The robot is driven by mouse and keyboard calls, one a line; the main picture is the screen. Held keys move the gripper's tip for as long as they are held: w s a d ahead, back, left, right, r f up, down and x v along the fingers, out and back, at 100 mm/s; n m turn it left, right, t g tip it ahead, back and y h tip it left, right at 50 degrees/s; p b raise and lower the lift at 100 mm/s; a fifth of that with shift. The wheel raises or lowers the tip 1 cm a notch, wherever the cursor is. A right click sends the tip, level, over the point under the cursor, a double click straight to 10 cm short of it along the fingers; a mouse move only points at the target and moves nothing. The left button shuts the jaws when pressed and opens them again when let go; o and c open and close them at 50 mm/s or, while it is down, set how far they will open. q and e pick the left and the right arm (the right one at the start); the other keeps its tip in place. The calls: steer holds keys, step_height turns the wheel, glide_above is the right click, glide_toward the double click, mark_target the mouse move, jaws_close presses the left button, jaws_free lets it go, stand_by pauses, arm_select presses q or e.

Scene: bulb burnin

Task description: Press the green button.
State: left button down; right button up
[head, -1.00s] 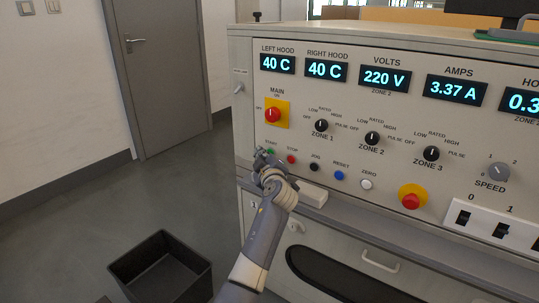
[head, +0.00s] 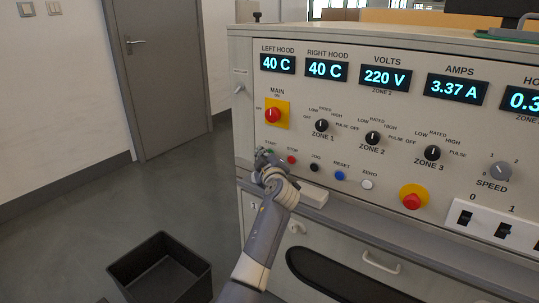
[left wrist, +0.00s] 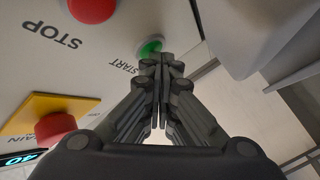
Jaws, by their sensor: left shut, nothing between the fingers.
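The green button (left wrist: 149,48), labelled START, is on the sloping front panel of the grey console. In the left wrist view it shows just beyond my left fingertips, which hide part of its lower edge. In the head view only a sliver of green shows beside the fingertips. My left gripper (left wrist: 162,64) is shut and empty, with its tips at the button; I cannot tell whether they touch it. It also shows in the head view (head: 262,156), at the left end of the button row. My right gripper is not in view.
The red STOP button (head: 292,160) is just right of the green one, then black, blue and white buttons. A red MAIN switch (head: 273,115) on a yellow plate is above. A black open bin (head: 165,268) stands on the floor at lower left.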

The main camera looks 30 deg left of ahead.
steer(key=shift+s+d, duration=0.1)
arm_select(q)
steer(key=shift+s, duration=0.8)
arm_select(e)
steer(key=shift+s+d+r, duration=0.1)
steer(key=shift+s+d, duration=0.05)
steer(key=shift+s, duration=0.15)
